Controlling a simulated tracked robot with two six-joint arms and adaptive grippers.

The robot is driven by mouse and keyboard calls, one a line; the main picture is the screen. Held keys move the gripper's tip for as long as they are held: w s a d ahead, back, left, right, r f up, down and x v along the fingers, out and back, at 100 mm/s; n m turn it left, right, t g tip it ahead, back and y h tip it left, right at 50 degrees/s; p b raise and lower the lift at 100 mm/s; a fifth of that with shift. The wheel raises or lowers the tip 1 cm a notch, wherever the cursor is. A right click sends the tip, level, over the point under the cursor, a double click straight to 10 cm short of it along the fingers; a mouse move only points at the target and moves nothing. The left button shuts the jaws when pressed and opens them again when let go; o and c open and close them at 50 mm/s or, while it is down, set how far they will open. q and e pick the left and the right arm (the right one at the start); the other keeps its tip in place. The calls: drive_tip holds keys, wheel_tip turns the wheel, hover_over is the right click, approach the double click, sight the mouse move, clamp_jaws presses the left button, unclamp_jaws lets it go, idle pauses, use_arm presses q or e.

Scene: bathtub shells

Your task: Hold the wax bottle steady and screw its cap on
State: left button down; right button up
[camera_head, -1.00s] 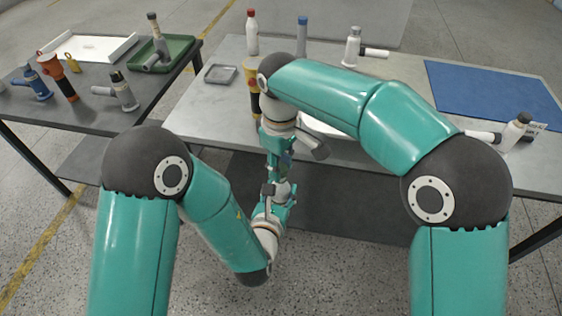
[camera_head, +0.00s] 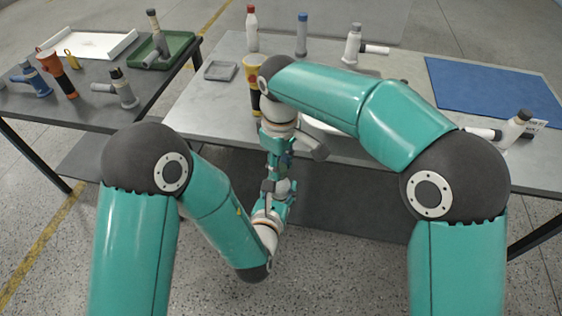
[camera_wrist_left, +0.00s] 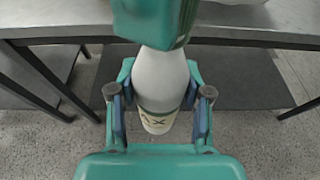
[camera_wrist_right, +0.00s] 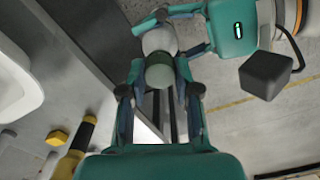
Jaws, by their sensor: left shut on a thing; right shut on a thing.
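In the right wrist view the bottle's pale top (camera_wrist_right: 160,41) shows beyond a green cap (camera_wrist_right: 159,72). My right gripper (camera_wrist_right: 160,90) is shut on that cap, in line with the bottle and right at its top. I cannot tell whether the threads are engaged. In the head view both grippers are stacked in front of the table, and my arms mostly hide bottle and cap.
The grey table (camera_head: 205,105) stands just behind the grippers. A yellow and black object (camera_head: 253,72) is near its front edge, beside my right wrist. A grey tray (camera_head: 220,71), a red-capped bottle (camera_head: 252,30) and a blue mat (camera_head: 490,92) lie farther off. Open floor is below.

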drive_tip(key=m, duration=0.4)
drive_tip(key=shift+m, duration=0.3)
drive_tip(key=m, duration=2.3)
drive_tip(key=shift+m, duration=0.4)
drive_tip(key=m, duration=0.4)
drive_tip(key=shift+w, duration=0.1)
drive_tip(key=m, duration=0.3)
